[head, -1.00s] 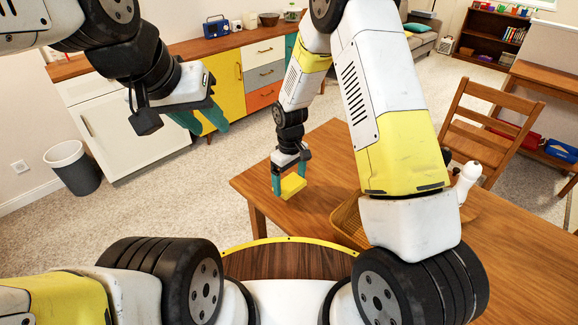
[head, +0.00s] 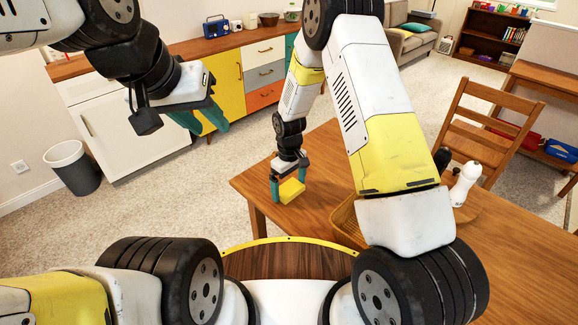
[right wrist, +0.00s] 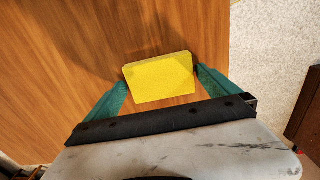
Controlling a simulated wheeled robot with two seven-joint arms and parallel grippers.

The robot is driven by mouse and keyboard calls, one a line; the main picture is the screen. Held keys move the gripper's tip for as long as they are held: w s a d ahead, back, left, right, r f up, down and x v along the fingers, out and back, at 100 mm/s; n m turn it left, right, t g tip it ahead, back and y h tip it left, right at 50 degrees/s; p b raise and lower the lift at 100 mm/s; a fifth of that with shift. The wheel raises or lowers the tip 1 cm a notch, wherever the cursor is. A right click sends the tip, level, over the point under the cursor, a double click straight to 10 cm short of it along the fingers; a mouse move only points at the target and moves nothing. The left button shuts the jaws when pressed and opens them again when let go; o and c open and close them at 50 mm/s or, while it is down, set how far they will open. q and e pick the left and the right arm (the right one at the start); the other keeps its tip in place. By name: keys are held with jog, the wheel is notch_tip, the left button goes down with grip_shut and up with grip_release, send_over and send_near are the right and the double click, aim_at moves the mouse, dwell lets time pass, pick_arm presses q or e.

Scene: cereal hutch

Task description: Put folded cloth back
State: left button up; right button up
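The folded cloth (head: 291,191) is a yellow, block-like piece at the left end of the wooden table (head: 330,150). My right gripper (head: 289,184) points down with its teal fingers on either side of the cloth. In the right wrist view the cloth (right wrist: 160,78) sits between both fingertips, which appear to touch its ends. It is over or on the table top; I cannot tell whether its underside touches. My left gripper (head: 205,121) is open and empty, in the air at the left, away from the table.
A wicker tray (head: 345,224) stands on the table, partly hidden by my right arm. A white shaker (head: 464,184) and a dark one (head: 442,159) stand further right. A wooden chair (head: 487,130) is behind the table. The table around the cloth is clear.

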jog(key=shift+r, duration=0.15)
notch_tip(320, 180, up, 12)
notch_tip(320, 180, up, 7)
jog(key=m, duration=0.1)
send_over(289, 188)
jog(key=s+d, duration=0.1)
jog(key=d, duration=0.2)
jog(key=s+d+r+m+t+y, duration=0.1)
jog(key=s+d+r+m+t, duration=0.35)
jog(key=r, duration=0.65)
jog(key=s+d+r+m, duration=0.1)
jog(key=s+d+r, duration=0.1)
jog(key=s, duration=0.3)
jog(key=s+d+r+m+t, duration=0.1)
jog(key=s+d+r, duration=0.1)
jog(key=s, duration=0.4)
jog(key=s+d+r+m+y, duration=0.1)
jog(key=s+d+r, duration=0.1)
jog(key=s+r, duration=0.2)
jog(key=shift+s+d+r+t, duration=0.2)
jog(key=shift+s+d+t, duration=0.15)
jog(key=shift+s, duration=0.9)
jog(key=shift+d, duration=0.1)
